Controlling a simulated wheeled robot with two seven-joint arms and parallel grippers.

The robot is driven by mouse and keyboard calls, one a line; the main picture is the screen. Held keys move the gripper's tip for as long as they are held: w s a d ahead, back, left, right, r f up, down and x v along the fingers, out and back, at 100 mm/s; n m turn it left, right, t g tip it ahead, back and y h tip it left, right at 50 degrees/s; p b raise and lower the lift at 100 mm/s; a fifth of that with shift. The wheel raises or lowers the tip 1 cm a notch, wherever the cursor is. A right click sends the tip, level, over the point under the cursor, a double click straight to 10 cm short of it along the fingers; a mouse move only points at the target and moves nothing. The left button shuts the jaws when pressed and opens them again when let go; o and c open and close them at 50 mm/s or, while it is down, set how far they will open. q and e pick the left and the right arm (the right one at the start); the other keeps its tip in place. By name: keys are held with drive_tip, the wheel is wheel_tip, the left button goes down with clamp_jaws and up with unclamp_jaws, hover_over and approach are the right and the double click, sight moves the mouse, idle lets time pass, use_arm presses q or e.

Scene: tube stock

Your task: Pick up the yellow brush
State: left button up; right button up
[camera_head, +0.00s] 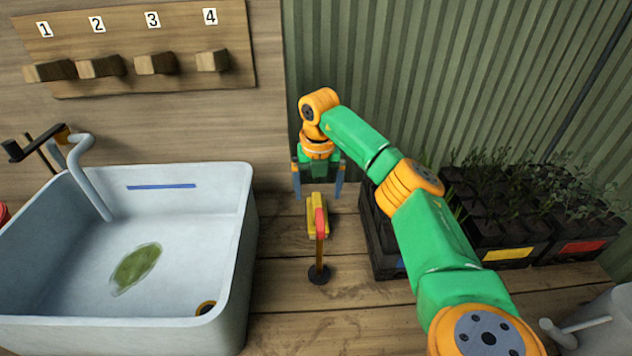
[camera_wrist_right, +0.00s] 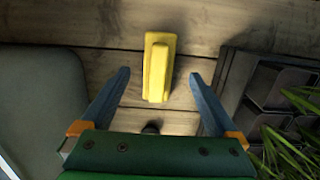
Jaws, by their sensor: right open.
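The yellow brush (camera_head: 313,205) is a yellow block behind a red piece atop a thin upright post with a round black base (camera_head: 319,275), between the sink and the plant trays. I cannot tell whether the red piece belongs to the brush. My right gripper (camera_head: 318,196) is open, pointing down just behind and above the brush, apart from it. In the right wrist view, the brush (camera_wrist_right: 158,68) lies between the lines of the two spread blue fingers (camera_wrist_right: 160,74), touching neither. My left gripper is out of view.
A pale sink (camera_head: 251,240) with a green patch inside stands left. Black plant trays (camera_head: 384,262) stand close on the right. A wooden board with numbered pegs (camera_head: 185,55) hangs behind. A grey can (camera_head: 612,320) is at the lower right. Bare wood surrounds the post.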

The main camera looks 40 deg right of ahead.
sight(318, 204)
drive_tip(key=f, duration=0.3)
drive_tip(key=f+p, duration=0.1)
drive_tip(key=f, duration=0.1)
drive_tip(key=shift+s+a, duration=0.3)
drive_tip(key=shift+a, duration=0.05)
drive_tip(key=shift+w+d+f, duration=0.2)
drive_tip(key=shift+f, duration=0.15)
drive_tip(key=shift+s+a+r, duration=0.1)
drive_tip(key=shift+r, duration=0.05)
drive_tip(key=c, duration=0.8)
clamp_jaws()
wheel_tip(318, 204, up, 10)
